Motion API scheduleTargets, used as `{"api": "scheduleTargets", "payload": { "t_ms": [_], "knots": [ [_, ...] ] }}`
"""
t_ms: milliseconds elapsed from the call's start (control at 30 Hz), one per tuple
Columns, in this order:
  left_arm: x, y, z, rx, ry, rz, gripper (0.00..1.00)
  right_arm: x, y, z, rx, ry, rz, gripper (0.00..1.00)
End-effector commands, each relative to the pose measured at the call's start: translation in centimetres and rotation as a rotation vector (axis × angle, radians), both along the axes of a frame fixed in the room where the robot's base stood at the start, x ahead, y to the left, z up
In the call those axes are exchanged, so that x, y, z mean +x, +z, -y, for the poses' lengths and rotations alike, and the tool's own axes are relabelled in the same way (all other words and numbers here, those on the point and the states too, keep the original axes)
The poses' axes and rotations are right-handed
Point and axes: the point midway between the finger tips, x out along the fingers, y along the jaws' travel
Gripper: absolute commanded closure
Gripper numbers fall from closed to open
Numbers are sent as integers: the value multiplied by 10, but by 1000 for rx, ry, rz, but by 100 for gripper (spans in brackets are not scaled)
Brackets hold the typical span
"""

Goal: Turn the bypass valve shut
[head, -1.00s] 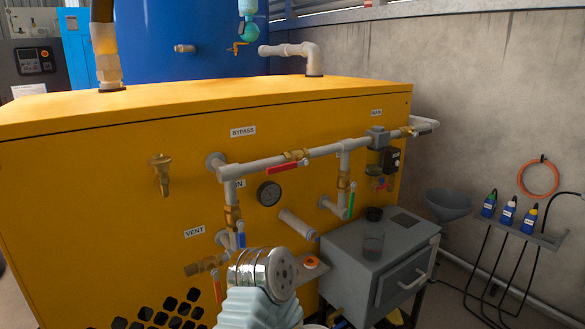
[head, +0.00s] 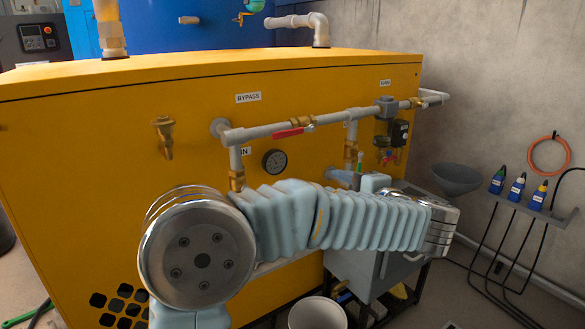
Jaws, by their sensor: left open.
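The bypass valve (head: 302,121) is a brass body in the grey horizontal pipe on the yellow cabinet, below and right of the BYPASS label (head: 247,97). Its red lever (head: 290,133) lies along the pipe, pointing left. My left arm crosses the lower middle of the head view and bends back at the right. My left gripper (head: 345,178) is open, below and right of the red lever and apart from it. Its fingers are small and partly hidden behind the arm. My right gripper is not in view.
A round gauge (head: 275,162) sits below the pipe. My arm hides the lower pipes and much of the grey cabinet (head: 345,262). A funnel (head: 456,179) and blue bottles (head: 517,188) are at right. A white bucket (head: 317,313) stands below.

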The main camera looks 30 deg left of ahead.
Motion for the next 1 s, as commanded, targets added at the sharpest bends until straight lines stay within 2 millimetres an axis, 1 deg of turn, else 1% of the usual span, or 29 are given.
{"api": "scheduleTargets", "payload": {
  "t_ms": [33, 100, 200, 267, 367, 700, 800, 900, 1000],
  "knots": [
    [-10, 28, -2, 32, 32, 75, 56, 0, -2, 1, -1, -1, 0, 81],
    [-22, 56, -6, 69, 74, 156, 56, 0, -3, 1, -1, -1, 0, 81],
    [-31, 76, -11, 94, 107, 211, 56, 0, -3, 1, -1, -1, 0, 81],
    [-31, 79, -16, 97, 115, 220, 56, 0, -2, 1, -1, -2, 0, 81],
    [-25, 79, -29, 98, 115, 218, 56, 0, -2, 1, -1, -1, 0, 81],
    [5, 78, -100, 99, 115, 213, 56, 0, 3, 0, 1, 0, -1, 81],
    [12, 78, -116, 98, 112, 213, 56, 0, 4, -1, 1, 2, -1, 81],
    [17, 77, -127, 98, 112, 213, 56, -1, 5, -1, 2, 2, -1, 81],
    [20, 77, -134, 98, 110, 213, 56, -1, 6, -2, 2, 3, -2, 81]
  ]
}}
